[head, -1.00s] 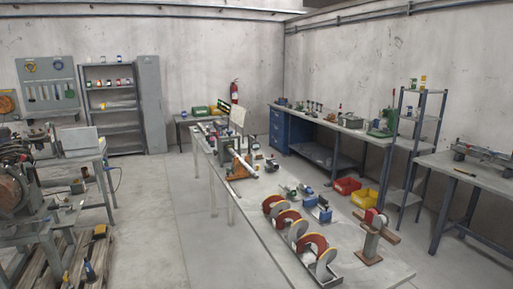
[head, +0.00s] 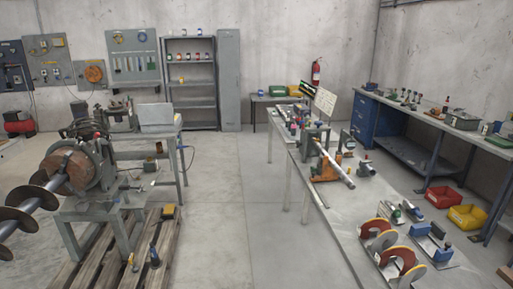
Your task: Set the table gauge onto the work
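Neither of my grippers is in view. The long work table (head: 338,208) stands right of the middle. On it, an orange fixture (head: 325,170) holds a pale rod (head: 339,172) that slants toward the front right. A small upright device (head: 347,141) with a dark base stands just behind the rod; it may be the gauge, but it is too small to tell. At the left, an auger (head: 28,208) with dark spiral flights and a brown round end plate (head: 69,172) sits on a grey machine stand. I cannot tell which piece is the work.
A wooden pallet (head: 113,253) with small tools lies under the left stand. Red-and-white curved flights (head: 378,236) stand on the table's near end. Red (head: 443,196) and yellow (head: 467,216) bins sit at the right. The floor aisle (head: 218,215) between stand and table is clear.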

